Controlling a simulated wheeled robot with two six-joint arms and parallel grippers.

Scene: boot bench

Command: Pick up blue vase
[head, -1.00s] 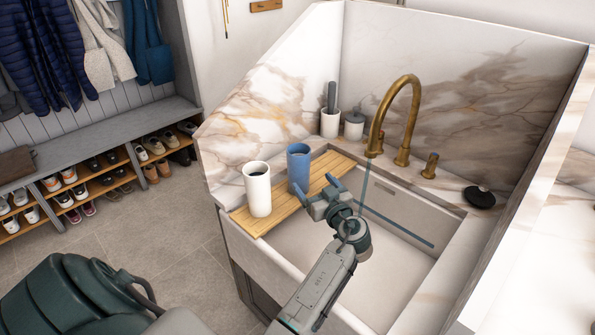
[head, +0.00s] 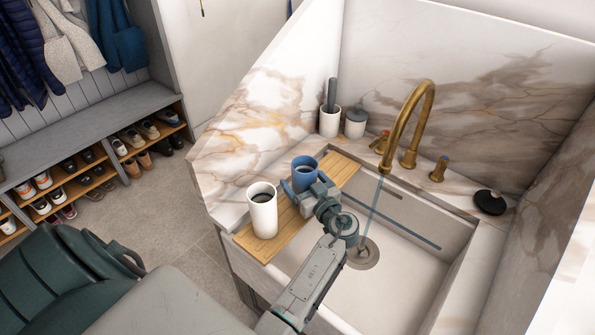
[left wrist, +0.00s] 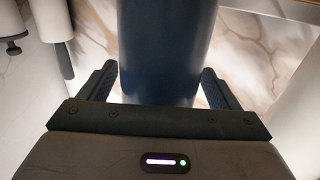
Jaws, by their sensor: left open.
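The blue vase (head: 305,174) stands upright on the wooden board (head: 277,228) across the left side of the sink. My left gripper (head: 307,188) is open at the vase, on its near side. In the left wrist view the dark blue vase (left wrist: 167,45) rises between the two fingers, with a bright gap showing beside each finger. Its lower part is hidden behind the gripper in the head view. My right gripper is not in view.
A white cup-like vessel (head: 262,210) stands close on the left of the blue vase, on the same board. A brass faucet (head: 410,125) runs water into the sink at right. A white brush holder (head: 330,122) and grey-lidded jar (head: 355,123) stand behind.

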